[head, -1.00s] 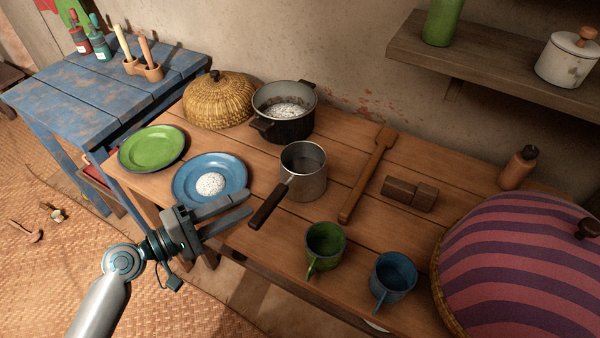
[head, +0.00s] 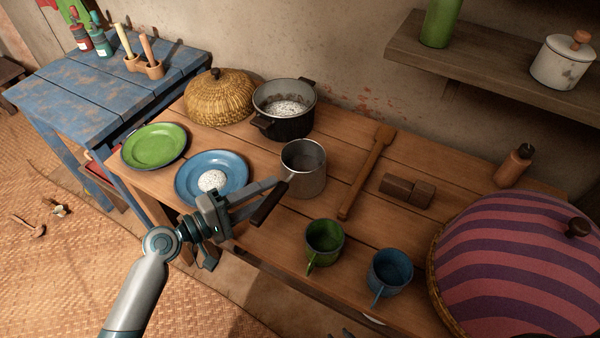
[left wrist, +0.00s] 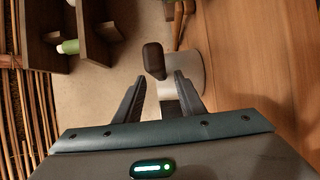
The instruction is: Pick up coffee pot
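The coffee pot (head: 304,177) is a grey metal pot with a dark handle (head: 268,205) pointing toward the table's front edge. It stands upright on the wooden table. My left gripper (head: 278,186) is open, its two fingers reaching toward the pot beside the handle. In the left wrist view, the dark handle (left wrist: 153,60) shows just beyond the gap between the open fingertips (left wrist: 160,80), with the pot's metal body (left wrist: 186,72) behind it. The gap between fingers looks empty. I cannot tell whether a finger touches the handle. My right gripper is not in view.
A blue plate (head: 235,166) with a white speckled lump lies left of the pot. A dark cooking pot (head: 284,125) stands behind. Green (head: 324,240) and blue (head: 391,270) mugs stand in front to the right. A wooden paddle (head: 365,175) lies right.

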